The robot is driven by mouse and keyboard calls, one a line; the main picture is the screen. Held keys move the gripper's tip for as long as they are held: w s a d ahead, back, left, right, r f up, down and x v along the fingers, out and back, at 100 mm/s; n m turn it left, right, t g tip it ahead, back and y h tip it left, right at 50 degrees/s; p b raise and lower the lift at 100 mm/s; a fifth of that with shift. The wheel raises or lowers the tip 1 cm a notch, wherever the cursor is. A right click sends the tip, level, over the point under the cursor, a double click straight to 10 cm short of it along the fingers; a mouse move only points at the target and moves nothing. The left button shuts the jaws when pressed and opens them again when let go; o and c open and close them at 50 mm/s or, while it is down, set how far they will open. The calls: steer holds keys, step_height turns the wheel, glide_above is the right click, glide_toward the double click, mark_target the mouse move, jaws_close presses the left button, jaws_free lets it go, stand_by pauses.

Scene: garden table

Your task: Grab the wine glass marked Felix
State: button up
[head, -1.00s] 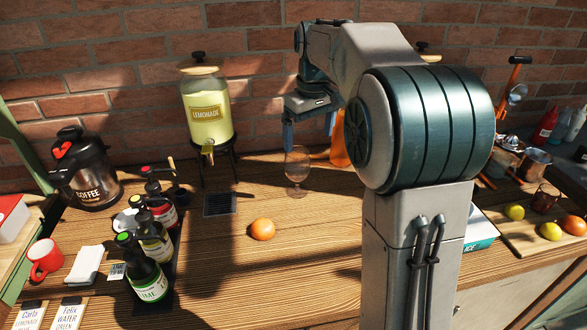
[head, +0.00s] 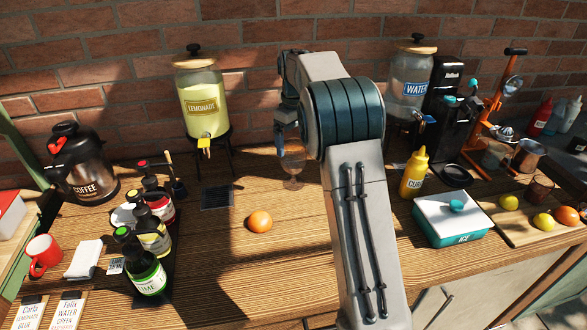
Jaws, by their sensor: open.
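One wine glass (head: 292,163) stands upright on the wooden table, behind the orange and just left of my arm. No name can be read on it. My gripper (head: 278,132) is above and at the left side of the glass, with a blue finger showing; the rest is hidden behind my arm. I cannot tell whether a finger touches the glass.
A lemonade dispenser (head: 205,105) stands left of the glass, a water dispenser (head: 412,80) to the right. A yellow bottle (head: 414,174) and an ice box (head: 452,217) are right of my arm. An orange (head: 260,221) lies in front. Several syrup bottles (head: 147,262) stand left.

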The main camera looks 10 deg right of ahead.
mark_target(294, 155)
steer(key=shift+w+a+f+p, duration=0.1)
steer(key=shift+f+p, duration=0.25)
steer(key=shift+f, duration=1.1)
steer(key=shift+a+f+p, duration=0.1)
steer(key=shift+f+p, duration=0.2)
steer(key=shift+f, duration=1.1)
steer(key=c, duration=1.4)
